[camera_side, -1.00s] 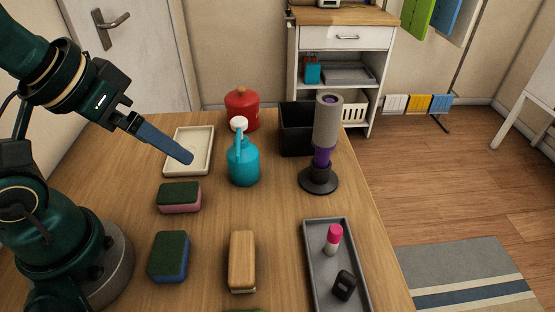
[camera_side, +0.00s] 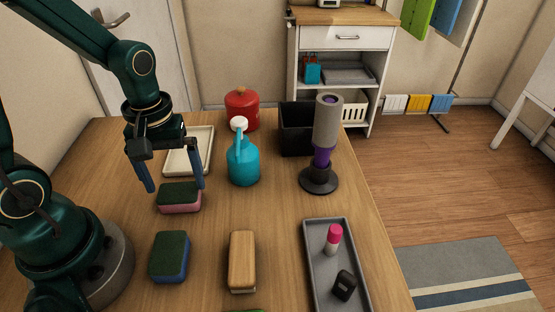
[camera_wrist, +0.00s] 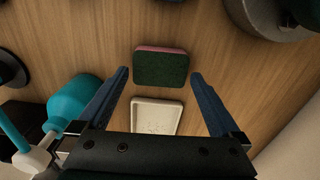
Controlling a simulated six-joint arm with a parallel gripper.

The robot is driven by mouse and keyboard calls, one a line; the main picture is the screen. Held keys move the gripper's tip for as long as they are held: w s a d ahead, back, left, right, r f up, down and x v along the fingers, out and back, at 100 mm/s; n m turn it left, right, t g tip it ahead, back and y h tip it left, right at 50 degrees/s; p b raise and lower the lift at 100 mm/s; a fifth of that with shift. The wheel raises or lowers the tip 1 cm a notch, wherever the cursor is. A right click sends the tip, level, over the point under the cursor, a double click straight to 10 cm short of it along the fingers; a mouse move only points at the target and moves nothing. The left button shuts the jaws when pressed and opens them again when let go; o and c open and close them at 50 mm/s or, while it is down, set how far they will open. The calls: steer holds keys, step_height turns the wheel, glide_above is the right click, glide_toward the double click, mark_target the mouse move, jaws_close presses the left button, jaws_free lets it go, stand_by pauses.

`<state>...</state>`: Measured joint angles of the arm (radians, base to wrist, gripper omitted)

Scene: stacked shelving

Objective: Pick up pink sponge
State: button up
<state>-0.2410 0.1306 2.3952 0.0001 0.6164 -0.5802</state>
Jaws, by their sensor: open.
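The pink sponge (camera_side: 179,198) lies flat on the table, its dark green scrubbing side up and its pink body showing at the side. It also shows in the wrist view (camera_wrist: 161,67), a little beyond the fingertips and between their lines. My gripper (camera_side: 174,188) points down above the sponge, its two blue fingers spread wide to either side of it. In the wrist view my gripper (camera_wrist: 159,75) is open with nothing between the fingers. The fingers do not appear to touch the sponge.
A cream tray (camera_side: 207,158) lies just behind the sponge. A teal bottle (camera_side: 243,163) stands to the right, near the right finger. A blue sponge (camera_side: 169,257) and a wooden brush (camera_side: 242,262) lie in front. A grey tray (camera_side: 310,262) is further right.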

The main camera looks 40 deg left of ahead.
mark_target(178, 192)
steer(key=shift+f, duration=1.8)
steer(key=c, duration=0.9)
